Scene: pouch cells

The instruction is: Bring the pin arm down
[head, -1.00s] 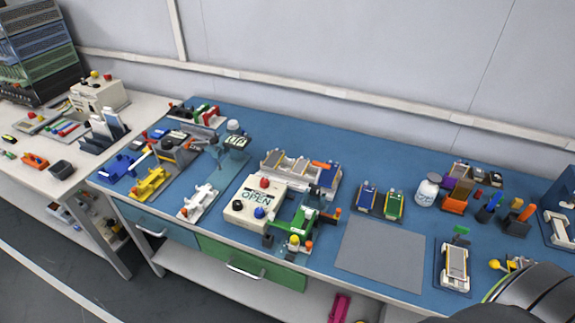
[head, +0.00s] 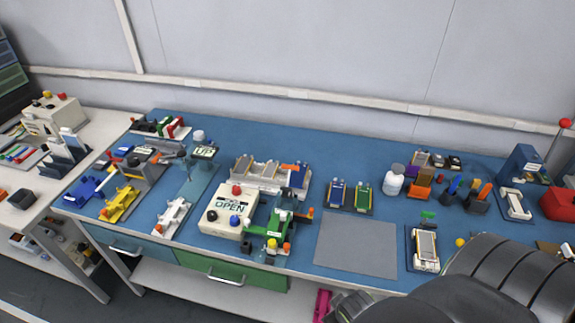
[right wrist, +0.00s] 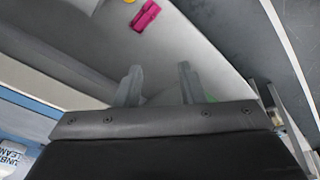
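A tester with a teal base plate (head: 197,183) stands at the left of the blue bench, with a small display (head: 205,152) that seems to read "UP". A grey arm (head: 166,146) extends beside it, apparently raised; its pin end is too small to make out. My right arm enters the head view at lower right, its gripper low near the bench's front edge. In the right wrist view the two fingers of my right gripper (right wrist: 157,86) stand apart with nothing between them. My left gripper is not in view.
A cream box (head: 229,211) reading "OPEN" and a green clamp fixture (head: 272,225) stand mid-bench. A white fixture (head: 172,215) and a yellow one (head: 120,204) are at the left front. The grey mat (head: 356,243) is bare. A pink object (head: 322,304) lies below the bench.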

